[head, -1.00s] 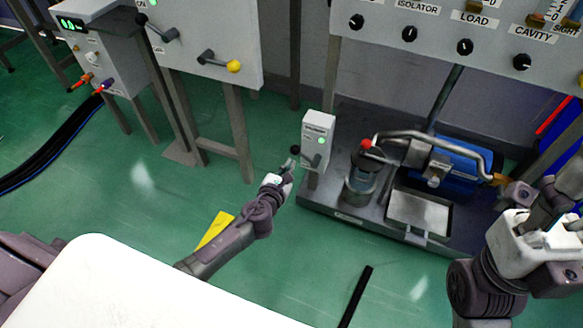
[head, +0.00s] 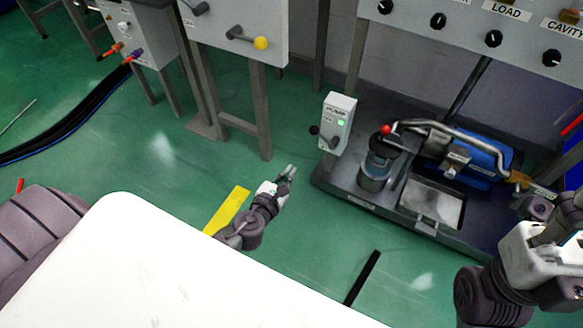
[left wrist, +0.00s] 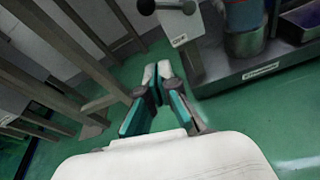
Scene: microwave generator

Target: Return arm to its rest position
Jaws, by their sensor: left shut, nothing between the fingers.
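My left gripper (head: 290,172) is in the middle of the head view, shut and empty, over the green floor. It is apart from the small grey switch box (head: 339,118), which has a lit green lamp and a lever with a dark knob (head: 315,130). In the left wrist view my left gripper (left wrist: 157,76) has its fingertips together with nothing between them. The box's lever knob (left wrist: 147,7) shows above it there. My right arm (head: 535,252) is at the right edge of the head view. Its fingers cannot be made out.
A pump skid (head: 345,190) with a blue motor (head: 475,160) stands right of the box. A grey panel on legs (head: 238,30) with a yellow-knobbed lever stands behind left. A knob panel (head: 470,40) is at upper right. Yellow (head: 228,210) and black (head: 362,278) strips mark the open floor.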

